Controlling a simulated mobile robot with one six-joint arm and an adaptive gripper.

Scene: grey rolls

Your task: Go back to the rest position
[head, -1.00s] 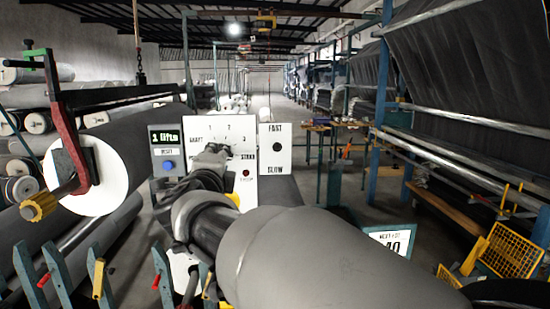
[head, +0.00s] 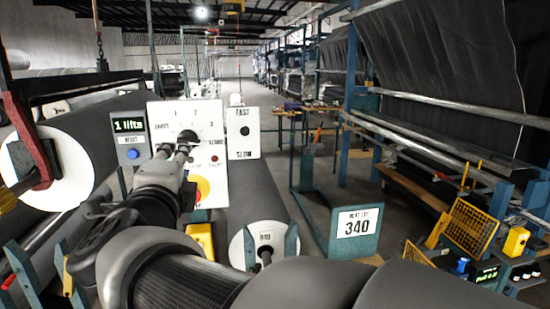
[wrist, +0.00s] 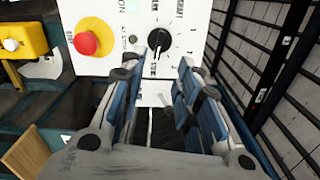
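My gripper (head: 180,156) is in front of the white control panel (head: 213,180), at the end of my arm. In the wrist view my gripper (wrist: 156,82) shows two blue-padded fingers apart, with nothing between them. A black rotary knob (wrist: 158,40) is on the panel just beyond the fingertips, and it also shows in the head view (head: 188,136). From these views the fingers appear clear of the knob. A red mushroom button (wrist: 86,43) on a yellow base is left of the knob in the wrist view.
A "340" sign (head: 358,222) and yellow mesh baskets (head: 470,233) stand right. A large roll (head: 95,130) is left. The aisle behind is open.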

